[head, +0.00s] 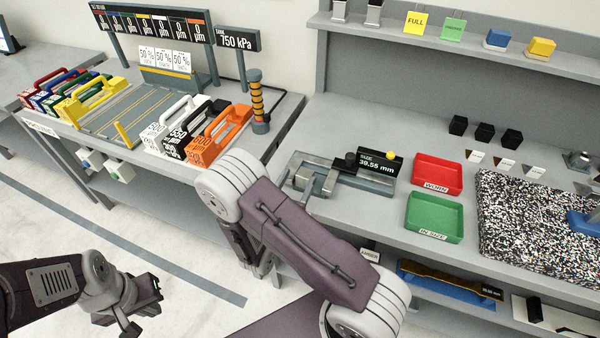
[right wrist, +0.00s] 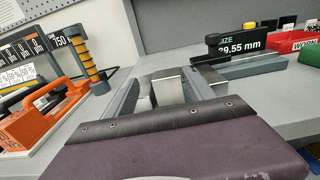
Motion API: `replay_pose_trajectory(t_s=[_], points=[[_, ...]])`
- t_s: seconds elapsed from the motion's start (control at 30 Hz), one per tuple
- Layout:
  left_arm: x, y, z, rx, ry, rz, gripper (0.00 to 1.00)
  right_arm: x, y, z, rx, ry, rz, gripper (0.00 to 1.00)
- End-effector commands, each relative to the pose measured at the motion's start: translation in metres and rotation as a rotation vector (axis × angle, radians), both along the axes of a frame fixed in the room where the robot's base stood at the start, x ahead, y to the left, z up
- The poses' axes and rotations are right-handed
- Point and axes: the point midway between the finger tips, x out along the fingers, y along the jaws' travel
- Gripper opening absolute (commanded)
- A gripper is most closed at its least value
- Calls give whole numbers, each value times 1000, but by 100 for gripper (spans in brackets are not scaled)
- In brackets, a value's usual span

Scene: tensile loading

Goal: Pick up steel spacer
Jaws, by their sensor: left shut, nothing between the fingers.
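Shiny grey metal also shows in the right wrist view (right wrist: 172,88), just beyond my purple right wrist housing. Two silver blocks (head: 373,12) stand on the upper shelf. My left gripper (head: 152,291) is shut and empty, low over the floor at lower left.
A red tray (head: 437,173) and a green tray (head: 434,218) lie right of the gauge, beside a speckled mat (head: 530,225). Several black cubes (head: 484,132) stand behind. The left bench holds orange (head: 217,133) and other handled weights and a striped post (head: 257,102).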

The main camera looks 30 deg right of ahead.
Motion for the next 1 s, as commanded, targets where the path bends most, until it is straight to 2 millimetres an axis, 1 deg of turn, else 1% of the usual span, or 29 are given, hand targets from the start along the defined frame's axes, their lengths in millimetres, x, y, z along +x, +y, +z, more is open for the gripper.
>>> replay_pose_trajectory(t_s=[0.03, 0.13, 0.37, 0.5, 0.6, 0.7, 0.87, 0.9, 0.97, 1.0], points=[[0, 0, 4, 0, 0, 0, 0, 5, -8, 2, -1, -1, -8, 62], [0, 0, 6, 0, 0, 0, 0, 14, -20, 2, -1, 0, -8, 62], [0, 0, 9, 0, 0, 0, 0, 24, -28, 1, 0, -1, -5, 62], [0, 0, 16, 0, 0, 0, 0, 44, -46, 0, -1, -2, -9, 62], [0, 0, 17, 0, 0, 0, 0, 54, -56, -2, 1, -1, -7, 62], [0, 0, 17, 0, 0, 0, 0, 58, -59, -2, -1, 1, -4, 62], [0, 0, 17, 0, 0, 0, 0, 58, -59, -3, -1, 1, -3, 62], [0, 0, 17, 0, 0, 0, 0, 58, -59, -3, -1, 1, -3, 56], [0, 0, 17, 0, 0, 0, 0, 58, -59, -3, -1, 1, -3, 40], [0, 0, 17, 0, 0, 0, 0, 58, -59, -3, -1, 0, -3, 28]])
